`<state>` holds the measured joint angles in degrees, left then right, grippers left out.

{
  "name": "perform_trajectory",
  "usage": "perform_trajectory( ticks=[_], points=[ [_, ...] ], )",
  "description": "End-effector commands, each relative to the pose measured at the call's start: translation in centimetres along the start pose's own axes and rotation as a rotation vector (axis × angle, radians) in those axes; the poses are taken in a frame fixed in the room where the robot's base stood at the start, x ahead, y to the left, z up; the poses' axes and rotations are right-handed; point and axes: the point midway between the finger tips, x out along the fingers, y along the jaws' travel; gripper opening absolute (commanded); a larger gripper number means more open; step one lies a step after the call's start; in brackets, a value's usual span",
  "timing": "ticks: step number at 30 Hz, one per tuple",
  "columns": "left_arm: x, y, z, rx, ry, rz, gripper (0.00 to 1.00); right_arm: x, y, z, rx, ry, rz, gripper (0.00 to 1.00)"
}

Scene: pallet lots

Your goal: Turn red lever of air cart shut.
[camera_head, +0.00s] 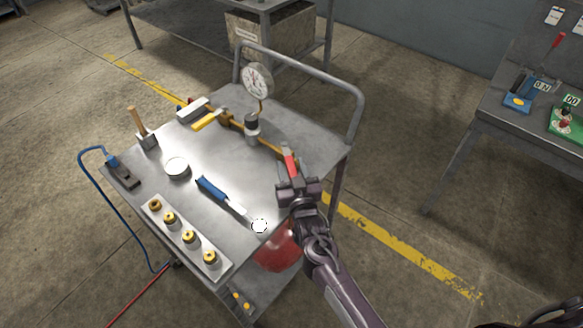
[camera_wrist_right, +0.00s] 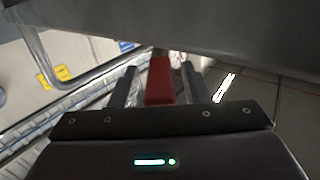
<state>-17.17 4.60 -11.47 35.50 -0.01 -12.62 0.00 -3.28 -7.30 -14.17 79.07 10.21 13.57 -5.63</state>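The air cart (camera_head: 318,130) is a grey metal trolley with a brass pipe line, a round pressure gauge (camera_head: 256,82) and a yellow lever (camera_head: 208,120) at the pipe's left end. The red lever (camera_head: 289,160) is at the pipe's right end, near the cart's right edge. My right gripper (camera_head: 293,178) is at this lever. In the right wrist view, the red lever (camera_wrist_right: 160,80) stands between the two fingers, with narrow gaps beside it, so the gripper looks open around it. The lever's valve end is mostly hidden. My left gripper is out of view.
The cart top holds a blue-handled tool (camera_head: 215,190), a white round tin (camera_head: 177,168), a block with brass fittings (camera_head: 188,237) and a wooden-handled brush (camera_head: 143,130). The cart's rail (camera_head: 358,105) rises behind. A table (camera_head: 500,112) stands at the right.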

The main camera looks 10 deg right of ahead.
Motion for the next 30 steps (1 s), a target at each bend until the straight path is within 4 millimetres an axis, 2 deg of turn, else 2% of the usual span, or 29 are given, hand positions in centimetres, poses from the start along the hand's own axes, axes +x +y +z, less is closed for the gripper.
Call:
perform_trajectory(
  ticks=[10,22,30],
  points=[
    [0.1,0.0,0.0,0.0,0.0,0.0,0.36,-0.4,0.0,0.1,0.0,-0.002,-0.001,0.44],
    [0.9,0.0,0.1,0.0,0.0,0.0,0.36,-6.5,0.0,0.2,0.0,-0.002,0.0,0.44],
    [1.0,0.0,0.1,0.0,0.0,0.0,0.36,-7.8,0.0,0.0,0.001,0.0,0.0,0.44]
  ],
)
